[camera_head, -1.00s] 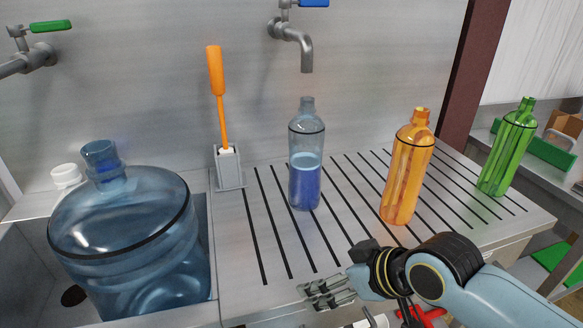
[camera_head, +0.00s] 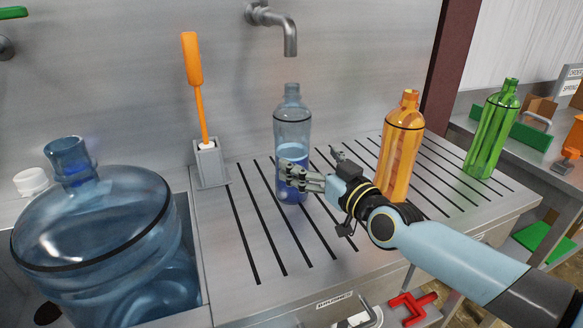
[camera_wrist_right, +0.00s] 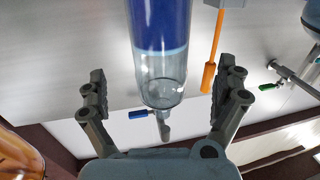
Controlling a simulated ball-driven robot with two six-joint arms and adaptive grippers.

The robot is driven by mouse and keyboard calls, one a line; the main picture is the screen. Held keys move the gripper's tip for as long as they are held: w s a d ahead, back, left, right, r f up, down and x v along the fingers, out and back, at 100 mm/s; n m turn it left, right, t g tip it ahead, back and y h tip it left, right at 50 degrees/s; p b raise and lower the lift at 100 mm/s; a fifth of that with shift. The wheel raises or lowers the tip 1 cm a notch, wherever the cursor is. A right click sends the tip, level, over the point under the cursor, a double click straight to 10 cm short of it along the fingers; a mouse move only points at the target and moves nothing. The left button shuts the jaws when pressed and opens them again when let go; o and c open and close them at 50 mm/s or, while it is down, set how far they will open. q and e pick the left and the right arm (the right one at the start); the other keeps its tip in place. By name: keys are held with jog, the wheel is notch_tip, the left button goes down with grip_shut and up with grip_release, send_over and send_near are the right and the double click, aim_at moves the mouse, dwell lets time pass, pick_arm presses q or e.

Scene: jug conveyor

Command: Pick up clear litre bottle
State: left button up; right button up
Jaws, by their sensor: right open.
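The clear litre bottle (camera_head: 293,128), holding blue liquid and ringed by a dark band, stands upright on the grooved drainboard (camera_head: 335,238). My right gripper (camera_head: 315,164) reaches in from the right, beside the bottle's lower half. One finger crosses in front of the bottle; the other is raised to its right. In the right wrist view the bottle (camera_wrist_right: 160,55) appears inverted between the spread fingers of my right gripper (camera_wrist_right: 163,80), with gaps on both sides. The gripper is open and empty; I cannot tell whether it touches the bottle. My left gripper is out of view.
An orange bottle (camera_head: 402,150) stands close behind my right wrist, and a green bottle (camera_head: 492,135) farther right. A brush holder (camera_head: 209,165) stands left of the clear bottle. A large blue jug (camera_head: 95,225) sits in the sink. A tap (camera_head: 288,35) hangs above.

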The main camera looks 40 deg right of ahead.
jog(key=w+f+b, duration=0.1)
jog(key=w, duration=0.1)
jog(key=w+f+b, duration=0.1)
jog(key=w, duration=0.2)
jog(key=w+b, duration=0.2)
jog(key=shift+w+d+f, duration=0.15)
jog(key=shift+w+f, duration=0.15)
jog(key=shift+f, duration=0.1)
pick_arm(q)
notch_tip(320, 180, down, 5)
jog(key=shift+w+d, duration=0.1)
pick_arm(e)
jog(key=shift+r, duration=0.1)
jog(key=shift+s, duration=0.1)
jog(key=shift+c, duration=0.8)
jog(key=shift+r, duration=0.1)
jog(key=c, duration=1.5)
